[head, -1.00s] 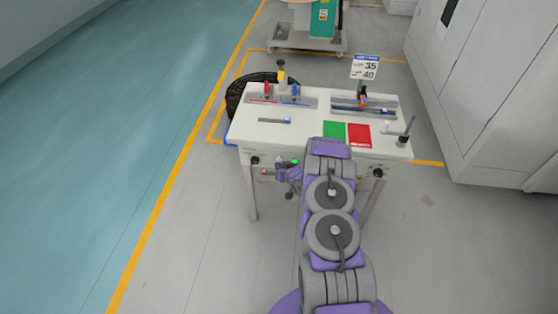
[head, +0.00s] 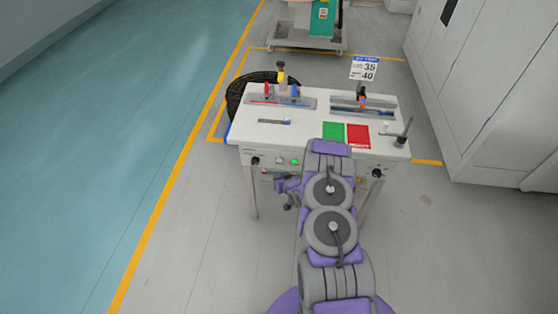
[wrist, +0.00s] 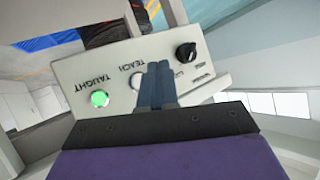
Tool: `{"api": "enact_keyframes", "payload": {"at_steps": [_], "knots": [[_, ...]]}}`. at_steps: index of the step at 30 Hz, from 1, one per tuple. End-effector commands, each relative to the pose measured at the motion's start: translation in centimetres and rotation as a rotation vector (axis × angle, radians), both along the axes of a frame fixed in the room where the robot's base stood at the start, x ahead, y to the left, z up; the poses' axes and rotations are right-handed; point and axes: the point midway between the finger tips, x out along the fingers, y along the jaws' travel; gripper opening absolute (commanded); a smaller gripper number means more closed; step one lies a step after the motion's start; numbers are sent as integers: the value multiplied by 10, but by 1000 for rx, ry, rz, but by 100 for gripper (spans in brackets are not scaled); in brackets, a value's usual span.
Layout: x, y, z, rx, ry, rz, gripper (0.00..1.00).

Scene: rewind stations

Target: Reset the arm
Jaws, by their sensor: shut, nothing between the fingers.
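My arm reaches forward over the near side of the white rewind station (head: 218,176) in the head view. My gripper (wrist: 160,66) is shut and empty in the wrist view, its two fingers together in front of the control panel (wrist: 90,70). The panel has a lit green button (wrist: 98,98) by the label TAUGHT, a pale button (wrist: 136,81) by the label TEACH, partly behind the fingers, and a black knob (wrist: 186,52). I cannot tell whether the fingertips touch the panel. In the head view the green light (head: 295,161) shows on the station's front, and my gripper (head: 283,185) is just below left of it.
On the station top are a green pad (head: 333,130), a red pad (head: 359,136), a left fixture with red and blue posts (head: 280,101), a right fixture (head: 365,109) and a sign (head: 365,68). Grey cabinets (head: 490,90) stand at right. The floor at left is clear.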

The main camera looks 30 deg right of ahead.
Motion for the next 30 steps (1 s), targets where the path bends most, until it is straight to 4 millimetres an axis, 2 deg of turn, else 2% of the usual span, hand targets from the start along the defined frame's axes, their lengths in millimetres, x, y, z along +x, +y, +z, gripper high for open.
{"api": "enact_keyframes", "payload": {"at_steps": [23, 26, 29, 30], "knots": [[1, 0, 1, -2, 0, 1, 0], [5, 1, 10, -9, 10, 3, 0], [11, 5, 26, -26, 48, 8, 0], [14, 6, 36, -35, 63, 11, 0]]}}
